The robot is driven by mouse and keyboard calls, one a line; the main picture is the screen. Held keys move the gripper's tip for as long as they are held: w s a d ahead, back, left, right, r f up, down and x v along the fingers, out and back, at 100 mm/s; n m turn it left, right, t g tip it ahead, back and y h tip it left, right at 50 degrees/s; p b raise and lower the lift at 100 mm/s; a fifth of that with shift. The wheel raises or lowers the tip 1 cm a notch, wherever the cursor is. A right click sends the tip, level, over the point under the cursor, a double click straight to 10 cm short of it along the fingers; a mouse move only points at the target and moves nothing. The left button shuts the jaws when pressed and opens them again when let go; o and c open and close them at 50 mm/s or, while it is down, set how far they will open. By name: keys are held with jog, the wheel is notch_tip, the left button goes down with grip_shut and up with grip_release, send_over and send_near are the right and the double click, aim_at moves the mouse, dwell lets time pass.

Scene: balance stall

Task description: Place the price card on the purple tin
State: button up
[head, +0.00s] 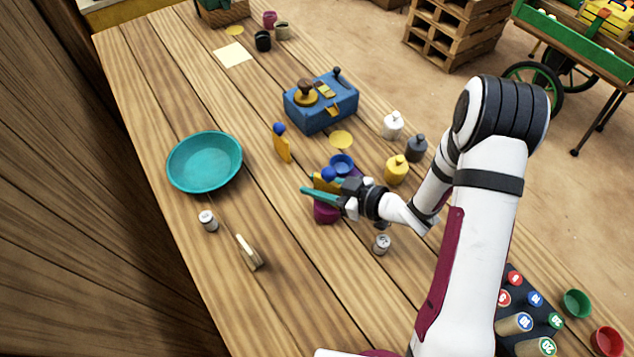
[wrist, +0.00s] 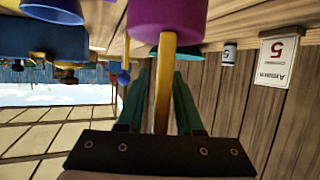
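The price card is a small cream card (head: 249,252) standing on the table at lower left. The wrist view, upside down, shows its printed face (wrist: 280,55) with a 5. The purple tin (head: 325,212) stands under and beside my gripper (head: 318,192), partly hidden by it. Purple also fills the top middle of the wrist view (wrist: 165,20), close ahead. My gripper's teal fingers look apart, with a narrow yellow piece (wrist: 161,90) between them and gaps beside it. Whether they touch it is unclear. The card is well away from my gripper.
A teal bowl (head: 205,162) and a small white can (head: 208,221) stand to the left. A blue box (head: 320,100), a yellow piece with a blue knob (head: 282,146) and several bottles stand behind. Blue items crowd my gripper. The table's lower left is mostly clear.

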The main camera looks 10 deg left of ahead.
jog(key=shift+o, duration=0.2)
jog(key=shift+r, duration=0.1)
jog(key=shift+d+r, duration=0.2)
jog(key=shift+d, duration=0.15)
jog(key=d+r+m+t+h, duration=0.1)
jog(key=d+r+m+h, duration=0.35)
jog(key=d, duration=0.35)
jog(key=s+d+r+m+h, duration=0.1)
jog(key=d+r+m+h, duration=0.3)
jog(key=d, duration=0.5)
jog(key=d+r+m+t+h, duration=0.1)
jog(key=d+r+m+h, duration=0.1)
jog(key=d+h, duration=0.5)
jog(key=s+a+r+m+g+y, duration=0.2)
jog(key=s+a+m+g, duration=0.1)
jog(key=s, duration=0.8)
jog(key=s+a+r+m+g+y, duration=0.2)
jog(key=s+a, duration=0.5)
jog(key=s, duration=0.5)
jog(key=m+g+y, duration=0.1)
jog(key=m+g, duration=0.1)
jog(key=m, duration=0.1)
jog(key=shift+s+a+r, duration=0.15)
jog(key=shift+a, duration=0.2)
